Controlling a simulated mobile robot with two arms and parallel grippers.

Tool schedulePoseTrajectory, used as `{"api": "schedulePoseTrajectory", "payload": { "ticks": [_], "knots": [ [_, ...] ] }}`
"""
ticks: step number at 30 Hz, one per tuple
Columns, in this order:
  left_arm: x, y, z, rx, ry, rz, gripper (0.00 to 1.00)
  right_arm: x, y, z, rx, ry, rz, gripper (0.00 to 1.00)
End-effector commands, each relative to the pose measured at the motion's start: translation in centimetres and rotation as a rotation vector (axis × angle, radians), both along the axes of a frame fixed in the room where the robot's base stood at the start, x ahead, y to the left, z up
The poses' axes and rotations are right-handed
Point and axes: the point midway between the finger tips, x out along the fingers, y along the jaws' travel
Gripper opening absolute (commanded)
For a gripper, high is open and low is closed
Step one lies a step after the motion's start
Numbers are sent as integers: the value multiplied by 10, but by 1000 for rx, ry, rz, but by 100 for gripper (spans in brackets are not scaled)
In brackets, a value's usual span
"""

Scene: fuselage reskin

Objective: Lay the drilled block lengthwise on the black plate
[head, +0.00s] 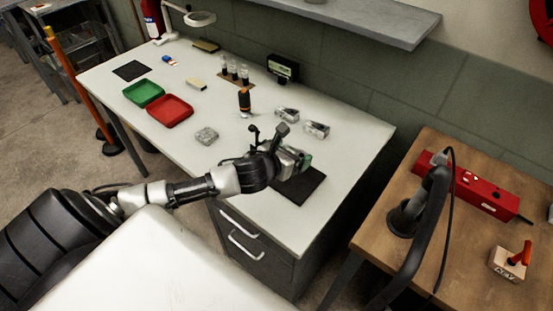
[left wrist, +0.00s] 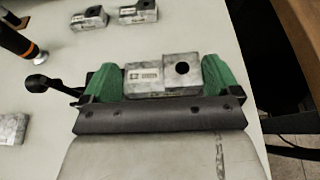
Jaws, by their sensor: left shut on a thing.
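My left gripper (head: 290,160) is shut on the grey drilled block (left wrist: 150,80). In the left wrist view the block lies crosswise between the two green fingers (left wrist: 160,80), with its label at left and dark round hole at right. In the head view the gripper and block are over the far left part of the black plate (head: 299,187), near the front right of the white table. The gripper hides part of the plate, and I cannot tell whether the block touches it. My right gripper is not in view.
Two similar grey blocks (head: 287,115) (head: 317,129) stand behind the gripper. An orange-banded black tool (head: 244,100), a grey piece (head: 206,136), a red tray (head: 170,110) and a green tray (head: 143,94) are further left. Another dark mat (head: 132,70) lies far left.

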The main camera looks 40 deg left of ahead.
Motion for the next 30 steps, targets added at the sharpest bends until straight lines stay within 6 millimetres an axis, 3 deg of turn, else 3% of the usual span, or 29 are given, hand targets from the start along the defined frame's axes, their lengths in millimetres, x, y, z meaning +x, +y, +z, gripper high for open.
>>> {"api": "schedulePoseTrajectory", "payload": {
  "ticks": [3,9,18,30],
  "knots": [
    [0,23,-13,0,0,2,52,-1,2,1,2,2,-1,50],
    [1,40,-23,0,-3,0,52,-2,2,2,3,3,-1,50],
    [1,40,-59,-4,-3,1,52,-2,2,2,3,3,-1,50],
    [1,40,-66,-1,-3,-2,52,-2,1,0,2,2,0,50]
  ]
}}
